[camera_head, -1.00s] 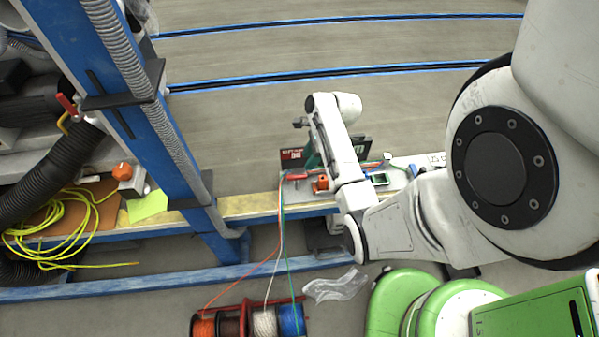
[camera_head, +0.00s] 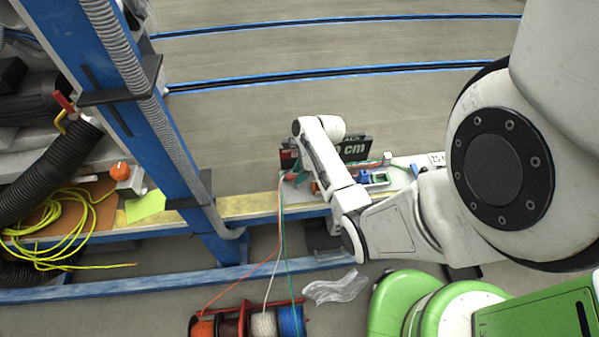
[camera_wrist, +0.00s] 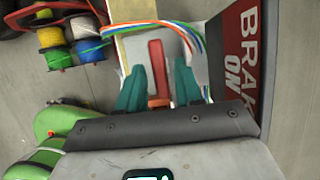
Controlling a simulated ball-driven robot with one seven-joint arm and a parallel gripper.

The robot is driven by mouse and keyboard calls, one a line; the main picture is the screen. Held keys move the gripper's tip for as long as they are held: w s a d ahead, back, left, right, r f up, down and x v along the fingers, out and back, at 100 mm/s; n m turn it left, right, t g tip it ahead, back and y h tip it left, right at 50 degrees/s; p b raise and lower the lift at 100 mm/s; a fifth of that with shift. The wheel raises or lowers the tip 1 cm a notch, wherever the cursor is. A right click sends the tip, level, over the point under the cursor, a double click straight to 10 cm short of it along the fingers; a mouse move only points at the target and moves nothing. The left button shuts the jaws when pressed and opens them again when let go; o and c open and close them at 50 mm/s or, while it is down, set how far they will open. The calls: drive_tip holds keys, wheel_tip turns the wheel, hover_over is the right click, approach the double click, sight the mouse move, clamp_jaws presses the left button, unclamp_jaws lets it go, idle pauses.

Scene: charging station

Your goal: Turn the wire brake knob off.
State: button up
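The wire brake knob (camera_wrist: 158,70) is a long red handle, seen in the wrist view between my gripper's two teal fingers. My gripper (camera_wrist: 158,88) is open, with one finger on each side of the handle and narrow gaps visible. Beside it stands a red sign (camera_wrist: 238,55) reading "BRAK… ON". In the head view my gripper (camera_head: 300,165) is at the left end of the bench fixture, partly hidden behind my arm. The knob cannot be made out clearly there.
Coloured wires (camera_wrist: 165,25) curve close past the handle's far end. They run down to the wire spools (camera_head: 250,321) on the floor. A black sign (camera_head: 352,148) stands behind my arm. A blue post (camera_head: 150,110) rises at left.

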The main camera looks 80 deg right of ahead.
clamp_jaws()
drive_tip(key=shift+n, duration=0.4)
drive_tip(key=n, duration=0.1)
drive_tip(key=n+y, duration=0.1)
drive_tip(key=n, duration=0.1)
drive_tip(key=shift+w+d+n+g+p, duration=0.2)
drive_tip(key=shift+n+g+p, duration=0.1)
drive_tip(key=shift+g+p, duration=0.1)
drive_tip(key=n, duration=0.2)
drive_tip(key=n+g+y, duration=0.1)
drive_tip(key=n, duration=0.1)
drive_tip(key=shift+w+g+b, duration=0.15)
drive_tip(key=shift+g+b, duration=0.15)
drive_tip(key=shift+b, duration=0.1)
drive_tip(key=n+g, duration=0.1)
drive_tip(key=n, duration=0.1)
drive_tip(key=n+b, duration=0.1)
drive_tip(key=n, duration=0.2)
drive_tip(key=shift+w+d+g+y, duration=0.1)
drive_tip(key=shift+w+g+y, duration=0.05)
drive_tip(key=shift+g+y, duration=0.2)
drive_tip(key=shift+w+n+g+b, duration=0.15)
drive_tip(key=shift+n+g+b, duration=0.5)
drive_tip(key=shift+n, duration=1.65)
drive_tip(key=shift+g, duration=0.3)
